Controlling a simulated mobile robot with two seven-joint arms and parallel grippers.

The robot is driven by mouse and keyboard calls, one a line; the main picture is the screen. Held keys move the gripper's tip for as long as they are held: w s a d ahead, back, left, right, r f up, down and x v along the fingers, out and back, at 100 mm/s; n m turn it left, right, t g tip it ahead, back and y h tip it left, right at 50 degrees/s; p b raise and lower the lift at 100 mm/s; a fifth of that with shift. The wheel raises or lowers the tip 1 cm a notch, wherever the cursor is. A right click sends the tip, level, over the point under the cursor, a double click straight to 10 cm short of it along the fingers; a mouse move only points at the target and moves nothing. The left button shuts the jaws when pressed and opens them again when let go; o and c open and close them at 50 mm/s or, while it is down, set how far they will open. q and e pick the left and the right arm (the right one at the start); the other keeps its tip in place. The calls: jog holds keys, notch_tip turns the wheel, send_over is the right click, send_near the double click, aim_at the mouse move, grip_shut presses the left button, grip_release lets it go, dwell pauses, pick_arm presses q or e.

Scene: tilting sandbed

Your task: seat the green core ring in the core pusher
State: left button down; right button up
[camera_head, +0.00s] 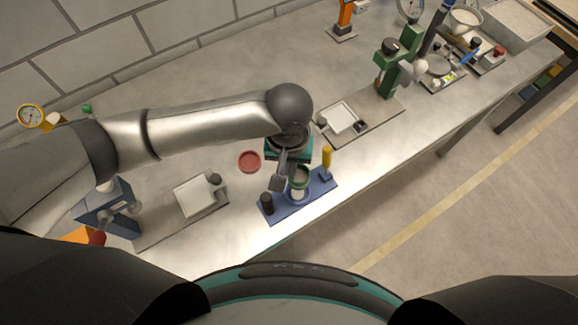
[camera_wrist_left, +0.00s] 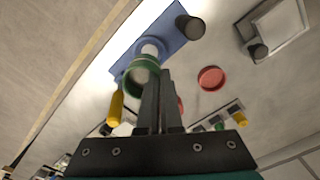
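The green core ring (camera_head: 300,177) is at the fingertips of my left gripper (camera_head: 281,178). It also shows in the left wrist view (camera_wrist_left: 142,75), where the two fingers (camera_wrist_left: 161,80) are close together and appear shut on its wall. The blue core pusher (camera_head: 318,188) lies on the bench beneath, with a white post (camera_head: 296,194), a dark knob (camera_head: 267,203) and a yellow handle (camera_head: 327,158). The ring appears above the white post, overlapping it in both views; the exact gap is hard to tell. My right gripper is not in view.
A red round dish (camera_head: 250,161) lies on the bench left of the pusher. A pale tray (camera_head: 194,197) with a dark knob stands further left, and another tray (camera_head: 340,119) stands behind right. The bench's front edge is close to the pusher.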

pick_arm(q)
jog(key=shift+f+b, duration=1.7)
jog(key=shift+f, duration=2.45)
dwell(1.4)
jog(key=c, duration=1.5)
grip_release()
jog(key=shift+c, duration=0.2)
jog(key=o, duration=0.5)
jog(key=shift+o, duration=0.2)
jog(key=shift+r, duration=0.1)
notch_tip(320, 180, up, 15)
jog(key=shift+r+p, duration=0.1)
jog(key=shift+p, duration=0.95)
jog(key=shift+s, duration=0.1)
